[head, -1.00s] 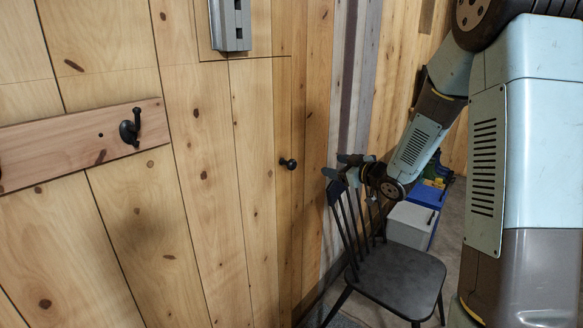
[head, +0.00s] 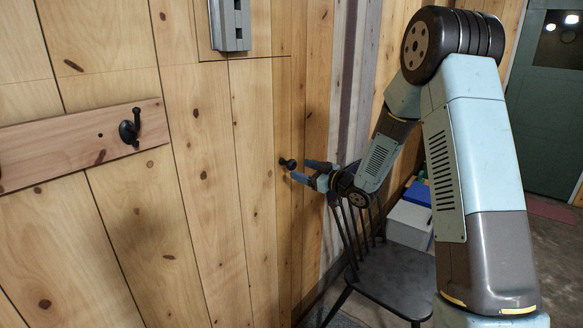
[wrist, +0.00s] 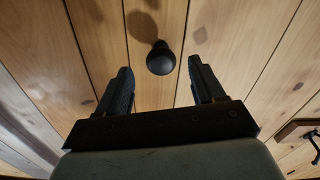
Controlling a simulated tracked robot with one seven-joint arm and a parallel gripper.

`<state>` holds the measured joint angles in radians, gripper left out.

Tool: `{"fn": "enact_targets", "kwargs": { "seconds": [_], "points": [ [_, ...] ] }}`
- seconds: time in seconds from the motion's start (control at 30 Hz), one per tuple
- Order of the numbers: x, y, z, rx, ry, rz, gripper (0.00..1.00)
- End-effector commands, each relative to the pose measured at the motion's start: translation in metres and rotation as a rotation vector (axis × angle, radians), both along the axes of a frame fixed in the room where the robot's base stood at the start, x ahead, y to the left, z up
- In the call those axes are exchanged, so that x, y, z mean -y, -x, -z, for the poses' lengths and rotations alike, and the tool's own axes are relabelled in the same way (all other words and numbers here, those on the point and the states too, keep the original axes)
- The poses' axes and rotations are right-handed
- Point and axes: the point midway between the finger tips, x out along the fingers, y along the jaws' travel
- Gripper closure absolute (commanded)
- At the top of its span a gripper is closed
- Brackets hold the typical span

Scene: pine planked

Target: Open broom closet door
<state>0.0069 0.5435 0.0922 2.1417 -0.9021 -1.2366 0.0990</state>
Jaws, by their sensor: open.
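The broom closet door (head: 245,150) is pine planking set nearly flush in the pine wall, and it looks shut. Its small round black knob (head: 291,164) sits near the right edge. My gripper (head: 298,170) is at the knob, coming from the right, with its fingers apart. In the wrist view the knob (wrist: 161,58) shows centred in the gap, just beyond the two dark fingertips of my gripper (wrist: 158,75). Neither finger visibly touches it. Nothing is held.
A black spindle-back chair (head: 385,288) stands below my arm, close to the wall. White and blue boxes (head: 408,222) are behind it. A board with a black hook (head: 130,128) is on the wall at left. A grey metal fitting (head: 230,25) is above. A dark green door (head: 548,110) is at far right.

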Motion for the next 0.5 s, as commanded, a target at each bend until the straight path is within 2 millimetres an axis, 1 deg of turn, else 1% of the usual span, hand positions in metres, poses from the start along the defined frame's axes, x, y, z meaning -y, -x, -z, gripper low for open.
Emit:
{"fn": "enact_targets", "kwargs": {
  "seconds": [0.03,0.1,0.23,0.33,0.5],
  "points": [
    [-0.008,-0.006,0.000,0.002,-0.001,-0.001,0.32],
    [-0.017,-0.012,0.000,0.001,0.000,-0.002,0.32],
    [-0.030,-0.023,0.000,0.002,-0.001,-0.001,0.32],
    [-0.037,-0.028,0.000,0.001,0.001,-0.001,0.32],
    [-0.042,-0.033,0.000,0.002,0.001,0.000,0.32]
  ]
}}
